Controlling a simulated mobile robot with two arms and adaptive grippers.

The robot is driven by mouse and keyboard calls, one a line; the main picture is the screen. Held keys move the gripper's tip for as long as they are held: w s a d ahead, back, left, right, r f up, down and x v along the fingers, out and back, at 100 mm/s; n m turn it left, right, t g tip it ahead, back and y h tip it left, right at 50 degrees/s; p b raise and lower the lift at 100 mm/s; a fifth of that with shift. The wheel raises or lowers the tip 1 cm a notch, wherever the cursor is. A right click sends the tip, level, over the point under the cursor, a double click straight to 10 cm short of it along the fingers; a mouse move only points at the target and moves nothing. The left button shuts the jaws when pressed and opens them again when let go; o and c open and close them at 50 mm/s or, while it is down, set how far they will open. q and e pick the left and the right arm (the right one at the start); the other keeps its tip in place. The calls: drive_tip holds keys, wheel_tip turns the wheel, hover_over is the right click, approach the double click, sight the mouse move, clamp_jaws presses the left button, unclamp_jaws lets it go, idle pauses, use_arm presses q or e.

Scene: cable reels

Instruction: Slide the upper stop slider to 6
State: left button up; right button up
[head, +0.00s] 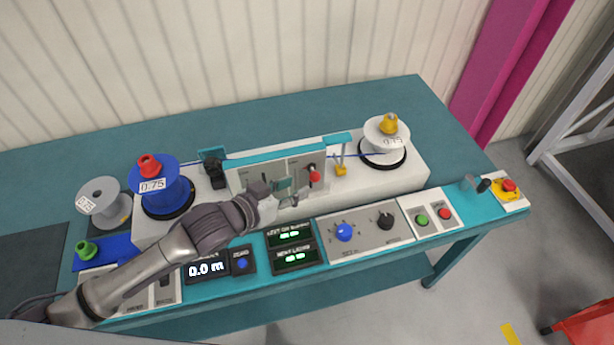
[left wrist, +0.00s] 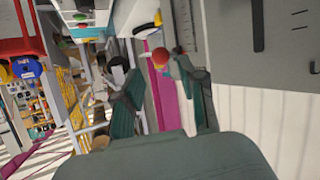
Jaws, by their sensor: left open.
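The upright grey panel with a teal top (head: 244,178) stands at the middle of the white machine on the bench. A red-tipped knob (head: 314,176) sits near its right end. My left gripper (head: 288,191) is at the panel's front, left of and slightly below that knob. It is open with nothing seen between its fingers. In the left wrist view, its two dark green fingers (left wrist: 163,92) are apart, and the panel face (left wrist: 220,50) shows slots and scale marks. A red ball knob (left wrist: 160,57) shows beyond the fingers. I cannot make out the upper stop slider or its setting.
A blue reel (head: 168,188) stands left of the panel and a white reel (head: 383,150) right of it. A grey reel (head: 103,204) stands further left. The control strip in front has a 0.0 m display (head: 206,270), a blue knob (head: 344,232) and an emergency stop (head: 509,186).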

sight(311, 180)
use_arm(q)
drive_tip(key=x, duration=0.4)
drive_tip(key=shift+w+d+p, duration=0.1)
drive_tip(key=shift+w+p, duration=0.05)
drive_tip(key=shift+p, duration=0.2)
drive_tip(key=shift+w+d+f, duration=0.15)
drive_tip(key=shift+w, duration=0.05)
drive_tip(key=shift+w+d+f, duration=0.2)
drive_tip(key=shift+w+d, duration=0.05)
drive_tip(key=shift+c, duration=0.2)
clamp_jaws()
drive_tip(key=shift+c, duration=2)
unclamp_jaws()
drive_tip(key=shift+c, duration=1.2)
clamp_jaws()
use_arm(e)
drive_tip(key=shift+w+d+r, duration=0.3)
drive_tip(key=shift+w+d, duration=0.1)
drive_tip(key=shift+w, duration=0.25)
drive_tip(key=shift+w+d+r, duration=0.3)
drive_tip(key=shift+w+d, duration=0.05)
drive_tip(key=shift+w, duration=0.25)
